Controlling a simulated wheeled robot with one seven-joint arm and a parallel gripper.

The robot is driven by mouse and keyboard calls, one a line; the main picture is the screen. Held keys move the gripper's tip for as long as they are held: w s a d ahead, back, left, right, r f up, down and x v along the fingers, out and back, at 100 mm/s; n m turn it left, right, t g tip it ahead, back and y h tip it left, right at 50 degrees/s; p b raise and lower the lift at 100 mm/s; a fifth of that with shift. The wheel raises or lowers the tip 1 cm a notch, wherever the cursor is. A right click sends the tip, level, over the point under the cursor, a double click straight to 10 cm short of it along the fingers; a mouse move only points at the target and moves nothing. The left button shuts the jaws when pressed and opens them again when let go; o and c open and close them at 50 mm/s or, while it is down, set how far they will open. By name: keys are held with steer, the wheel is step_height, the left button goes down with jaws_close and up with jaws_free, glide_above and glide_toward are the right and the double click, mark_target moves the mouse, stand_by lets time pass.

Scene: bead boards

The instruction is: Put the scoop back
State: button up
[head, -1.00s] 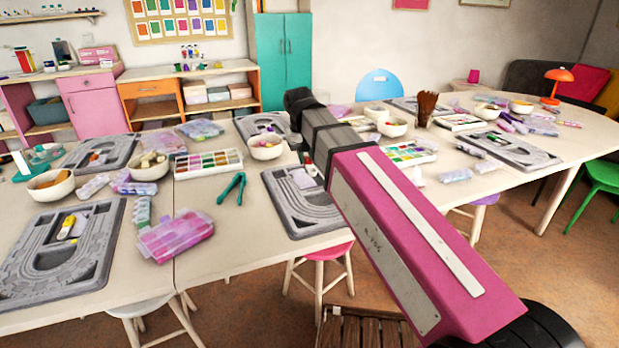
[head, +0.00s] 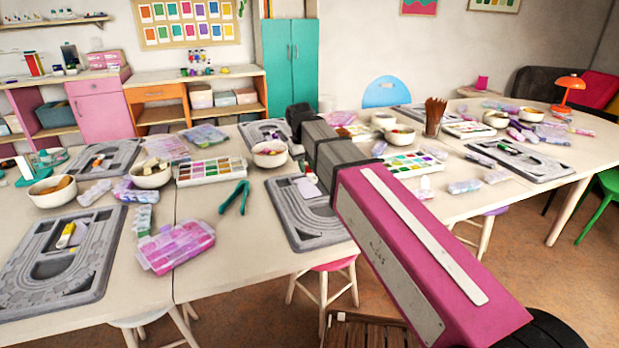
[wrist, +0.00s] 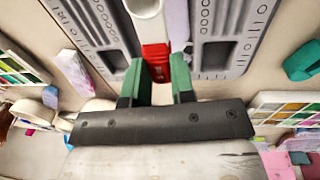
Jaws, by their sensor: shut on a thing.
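In the wrist view, my gripper (wrist: 158,82) has its green fingers shut on a red and white piece, which looks like the scoop (wrist: 156,58). Its red part is between the fingers and its white part points away, up the picture. Behind it is a grey bead board (wrist: 217,35) with grooves and numbered markings. I cannot tell whether the scoop touches the board. In the head view, my pink arm reaches over the same table's grey board (head: 315,232); the arm hides much of my gripper there.
Teal tongs (head: 234,197) lie left of the board. A paint-like bead tray (head: 211,171), a bowl (head: 269,154) and a pink bead case (head: 175,246) stand nearby. A brush pot (head: 434,118) stands to the right. A stool (head: 333,267) is below the table edge.

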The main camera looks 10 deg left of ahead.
mark_target(310, 187)
steer(key=shift+w+d+f, duration=0.4)
steer(key=shift+w+f, duration=0.2)
steer(key=shift+w, duration=0.2)
steer(key=shift+f, duration=1.9)
steer(key=shift+f, duration=0.3)
steer(key=o, duration=0.9)
steer(key=r, duration=0.8)
steer(key=s+a+r, duration=0.1)
steer(key=r, duration=0.3)
steer(key=shift+a+r, duration=0.1)
steer(key=shift+r, duration=0.15)
